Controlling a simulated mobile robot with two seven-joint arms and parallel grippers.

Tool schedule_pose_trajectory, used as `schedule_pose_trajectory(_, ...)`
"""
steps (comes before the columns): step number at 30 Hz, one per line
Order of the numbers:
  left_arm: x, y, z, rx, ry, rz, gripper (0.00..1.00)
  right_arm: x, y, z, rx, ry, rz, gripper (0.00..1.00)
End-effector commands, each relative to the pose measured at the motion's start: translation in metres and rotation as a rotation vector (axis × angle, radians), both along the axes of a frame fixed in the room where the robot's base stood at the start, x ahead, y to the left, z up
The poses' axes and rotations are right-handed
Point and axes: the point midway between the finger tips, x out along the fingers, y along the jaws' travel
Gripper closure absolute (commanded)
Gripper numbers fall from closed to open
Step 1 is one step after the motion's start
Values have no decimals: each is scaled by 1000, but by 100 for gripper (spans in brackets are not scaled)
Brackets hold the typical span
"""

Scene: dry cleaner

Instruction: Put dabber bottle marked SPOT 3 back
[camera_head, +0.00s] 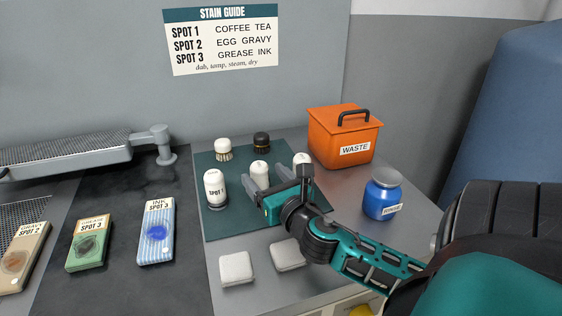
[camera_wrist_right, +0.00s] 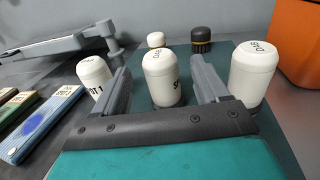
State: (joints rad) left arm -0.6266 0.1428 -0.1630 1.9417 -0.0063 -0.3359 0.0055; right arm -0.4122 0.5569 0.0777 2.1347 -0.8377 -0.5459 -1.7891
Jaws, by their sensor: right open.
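Three white dabber bottles stand upright on the dark green mat (camera_head: 222,228). The left bottle (camera_head: 215,188) reads SPOT 1. The middle bottle (camera_head: 260,170) shows only the start of its label in the right wrist view (camera_wrist_right: 164,78). The right bottle (camera_head: 301,159) is partly behind my right gripper; in the right wrist view (camera_wrist_right: 252,72) its side number does not show. I cannot read SPOT 3 on any bottle. My right gripper (camera_head: 277,179) is open, its fingers on either side of the middle bottle; contact is unclear. My left gripper is not in view.
Two brushes, one white-topped (camera_head: 223,150) and one black (camera_head: 261,142), stand at the mat's back. An orange WASTE box (camera_head: 342,138) and blue jar (camera_head: 382,194) are to the right. White pads (camera_head: 237,268) lie in front. Stained swatches (camera_head: 157,230) lie left.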

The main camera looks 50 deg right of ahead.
Motion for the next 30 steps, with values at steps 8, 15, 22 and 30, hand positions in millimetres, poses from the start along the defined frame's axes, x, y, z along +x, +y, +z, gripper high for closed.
schedule_pose_trajectory(8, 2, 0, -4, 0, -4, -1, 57, -45, 14, -1, 3, 1, -2, 26)
schedule_pose_trajectory(15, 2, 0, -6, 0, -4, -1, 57, -63, 20, 1, -1, -2, -1, 26)
schedule_pose_trajectory(22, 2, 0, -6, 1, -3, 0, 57, -65, 20, 1, -1, -2, -1, 26)
schedule_pose_trajectory(30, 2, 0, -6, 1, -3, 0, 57, -65, 20, 1, -1, -2, -1, 26)
